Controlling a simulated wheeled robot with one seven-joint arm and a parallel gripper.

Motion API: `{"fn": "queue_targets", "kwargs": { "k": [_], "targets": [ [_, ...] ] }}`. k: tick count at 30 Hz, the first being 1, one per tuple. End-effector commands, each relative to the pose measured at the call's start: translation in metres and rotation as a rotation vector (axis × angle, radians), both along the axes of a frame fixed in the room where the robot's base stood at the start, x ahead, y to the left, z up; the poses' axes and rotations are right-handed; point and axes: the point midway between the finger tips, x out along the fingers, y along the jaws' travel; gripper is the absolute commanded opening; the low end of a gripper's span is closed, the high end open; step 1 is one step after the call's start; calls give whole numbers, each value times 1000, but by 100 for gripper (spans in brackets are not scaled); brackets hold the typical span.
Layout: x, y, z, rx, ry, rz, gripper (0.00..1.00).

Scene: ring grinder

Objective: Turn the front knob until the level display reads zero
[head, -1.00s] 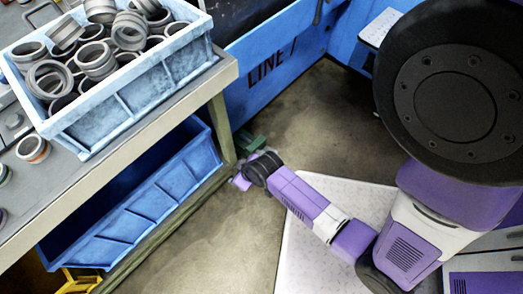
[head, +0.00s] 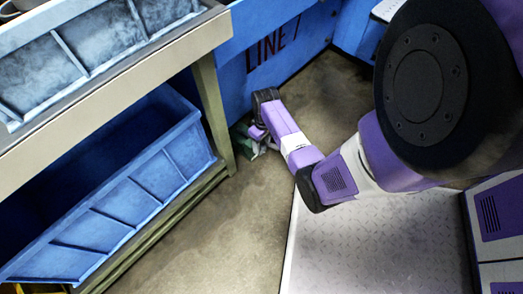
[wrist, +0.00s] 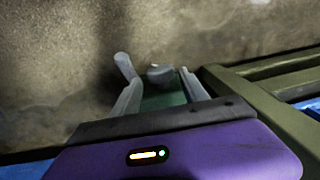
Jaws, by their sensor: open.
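My gripper (wrist: 156,78) is open in the wrist view, one grey finger on each side of a small rounded grey piece that looks like a knob (wrist: 160,74). The knob-like piece lies between the fingertips; I cannot tell if they touch it. Behind it, between the fingers, is a green surface (wrist: 163,100). In the head view my gripper (head: 259,143) is low by the bench leg, beside a green object (head: 241,139) near the floor, which it partly hides. No level display can be made out in either view.
A workbench (head: 150,78) with a blue crate (head: 88,45) on top stands at the left. A second blue bin (head: 150,190) sits on its lower shelf. The bench leg (head: 214,115) is close to my gripper. A blue LINE 7 panel (head: 262,45) stands behind. The floor (head: 245,220) in front is clear.

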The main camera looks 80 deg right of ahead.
Motion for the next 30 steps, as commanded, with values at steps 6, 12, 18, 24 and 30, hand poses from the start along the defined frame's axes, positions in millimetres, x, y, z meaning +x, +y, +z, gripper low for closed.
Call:
{"fn": "queue_targets", "kwargs": {
  "k": [6, 12, 18, 24, 30],
  "targets": [
    [0, 1, -28, 0, 0, -1, 52],
    [1, 2, -33, -2, -1, -1, 52],
    [1, 2, -32, -2, -1, -1, 52],
    [1, 2, -32, -2, -1, -1, 14],
    [1, 2, -32, 2, -3, -1, 2]
  ]
}}
